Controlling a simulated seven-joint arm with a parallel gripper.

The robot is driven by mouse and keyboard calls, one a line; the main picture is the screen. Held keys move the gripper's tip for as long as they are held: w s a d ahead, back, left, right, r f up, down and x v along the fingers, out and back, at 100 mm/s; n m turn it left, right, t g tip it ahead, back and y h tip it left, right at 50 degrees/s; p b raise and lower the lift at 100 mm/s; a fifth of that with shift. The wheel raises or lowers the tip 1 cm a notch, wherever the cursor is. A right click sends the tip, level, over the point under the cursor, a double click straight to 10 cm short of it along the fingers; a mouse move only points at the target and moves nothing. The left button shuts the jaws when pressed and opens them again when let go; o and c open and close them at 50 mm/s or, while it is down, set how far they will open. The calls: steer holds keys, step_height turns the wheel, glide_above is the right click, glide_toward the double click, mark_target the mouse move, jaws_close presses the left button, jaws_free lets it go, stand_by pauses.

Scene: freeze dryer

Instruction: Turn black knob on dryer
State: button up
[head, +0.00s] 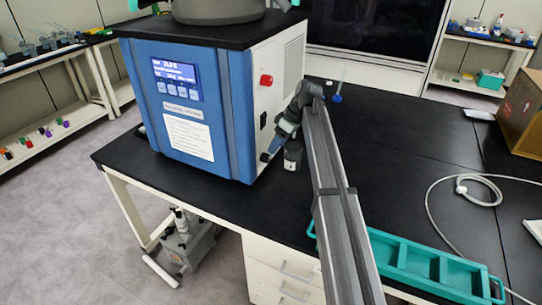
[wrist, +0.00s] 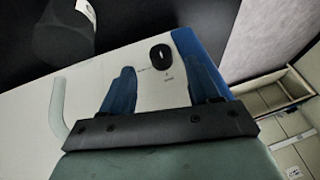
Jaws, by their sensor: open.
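The dryer (head: 215,120) has a blue front with a lit display and a white right side. In the wrist view, a black oval knob (wrist: 161,57) sits on its white side panel (wrist: 95,80), with small print beside it. My gripper (head: 270,148) is close to the lower front part of that side in the head view. In the wrist view, its two blue fingers (wrist: 161,72) are spread apart and empty. The knob lies ahead, roughly between the fingertips. I see no contact with it. In the head view, my gripper and wrist partly cover this area.
A red knob (head: 266,80) is higher on the same side. A grey cylinder (head: 292,157) stands on the black table (head: 420,120) near my gripper. A pale green hose (wrist: 57,108) shows beside the panel. A teal rack (head: 415,262) lies at the table's front.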

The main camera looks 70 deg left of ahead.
mark_target(269, 158)
steer(key=shift+x, duration=2.95)
